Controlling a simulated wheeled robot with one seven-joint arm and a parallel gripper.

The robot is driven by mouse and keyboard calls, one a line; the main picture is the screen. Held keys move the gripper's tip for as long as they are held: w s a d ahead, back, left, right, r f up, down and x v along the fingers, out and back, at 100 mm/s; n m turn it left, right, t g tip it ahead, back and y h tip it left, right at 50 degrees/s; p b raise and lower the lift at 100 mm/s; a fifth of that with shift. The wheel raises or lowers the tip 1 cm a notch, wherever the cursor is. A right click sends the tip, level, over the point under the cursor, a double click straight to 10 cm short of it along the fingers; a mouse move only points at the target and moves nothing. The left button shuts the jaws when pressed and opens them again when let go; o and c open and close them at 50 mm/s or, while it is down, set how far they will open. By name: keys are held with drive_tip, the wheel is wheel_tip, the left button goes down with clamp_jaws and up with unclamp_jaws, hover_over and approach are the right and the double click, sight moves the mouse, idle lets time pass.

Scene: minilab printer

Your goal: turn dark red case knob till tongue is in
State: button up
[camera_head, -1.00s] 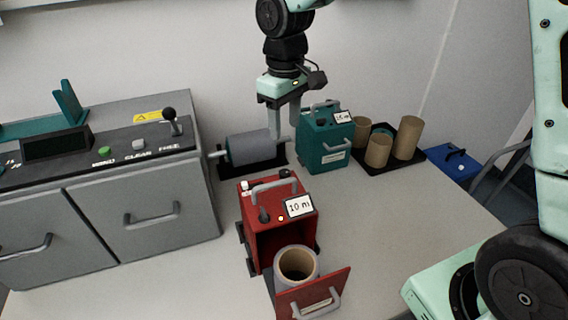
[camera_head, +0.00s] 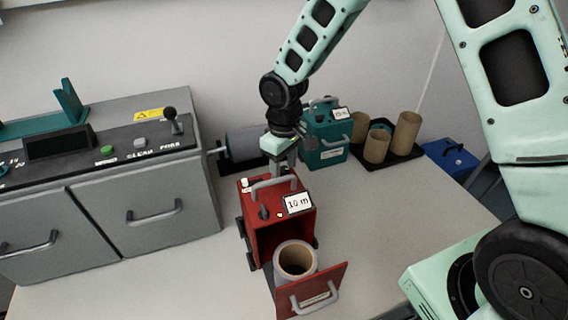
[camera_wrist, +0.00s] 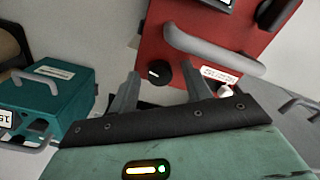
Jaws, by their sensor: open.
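The dark red case (camera_head: 309,222) stands on the bench with its front drawer pulled out and a grey-wrapped roll (camera_head: 296,262) inside. A small black knob (camera_wrist: 158,72) on the case top shows between my fingertips in the wrist view; in the head view my gripper hides it. My gripper (camera_head: 284,168) points down over the rear of the case, behind its grey handle (camera_head: 273,184). Its fingers (camera_wrist: 161,70) are open, one on either side of the knob; contact is not visible. A larger black knob (camera_head: 264,212) sits near the case front. I cannot make out the tongue clearly.
The teal case (camera_head: 325,150) and a tray with cardboard tubes (camera_head: 377,147) stand behind to the right. A grey roller (camera_head: 245,142) is behind left. The grey machine (camera_head: 150,195) stands left. The bench right of the red case is clear.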

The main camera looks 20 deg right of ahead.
drive_tip(key=c, duration=1)
drive_tip(key=shift+m, duration=0.4)
drive_tip(key=m+b, duration=0.1)
drive_tip(key=m, duration=0.1)
drive_tip(key=shift+m, duration=0.4)
drive_tip(key=m+b, duration=0.1)
drive_tip(key=m, duration=0.7)
drive_tip(key=shift+r, duration=0.1)
drive_tip(key=shift+m+p, duration=0.4)
drive_tip(key=shift+m, duration=1.5)
